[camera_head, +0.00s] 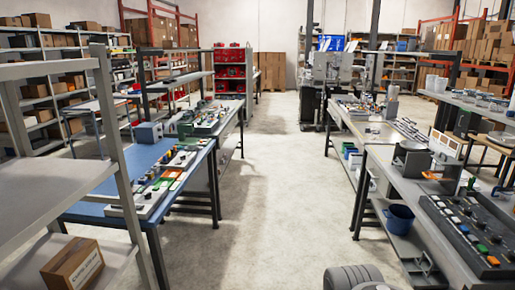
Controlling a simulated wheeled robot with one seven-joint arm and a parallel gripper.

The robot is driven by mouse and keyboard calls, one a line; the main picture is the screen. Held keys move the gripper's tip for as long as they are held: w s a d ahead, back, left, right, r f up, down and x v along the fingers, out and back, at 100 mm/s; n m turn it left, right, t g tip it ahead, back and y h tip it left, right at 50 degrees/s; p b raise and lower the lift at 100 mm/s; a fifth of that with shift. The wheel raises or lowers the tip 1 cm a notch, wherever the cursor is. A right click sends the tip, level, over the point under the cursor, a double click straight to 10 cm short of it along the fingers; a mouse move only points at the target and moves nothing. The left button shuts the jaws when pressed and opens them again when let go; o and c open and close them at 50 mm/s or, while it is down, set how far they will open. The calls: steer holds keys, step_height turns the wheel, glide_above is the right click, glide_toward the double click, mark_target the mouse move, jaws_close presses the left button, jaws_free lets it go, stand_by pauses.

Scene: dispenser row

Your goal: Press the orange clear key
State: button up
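A dark key panel (468,238) lies on the right-hand bench, near the front right of the head camera view. It carries several small keys in grey, white, blue, green and orange. The orange key (493,260) is near the panel's front edge, with a green key (482,249) just behind it. Any lettering on the keys is too small to read. No gripper fingers show in the view, so I cannot see whether my gripper is open or shut.
The right bench (408,188) also holds a grey pot-like device (411,160); a blue bucket (399,218) sits on its lower shelf. A blue-topped bench (95,207) and grey shelving (50,205) with a cardboard box (78,264) stand left. The concrete aisle (270,200) between is clear.

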steer(key=shift+w+a+f, duration=0.1)
steer(key=shift+a, duration=0.2)
steer(key=shift+d, duration=0.1)
jaws_close()
stand_by(1.4)
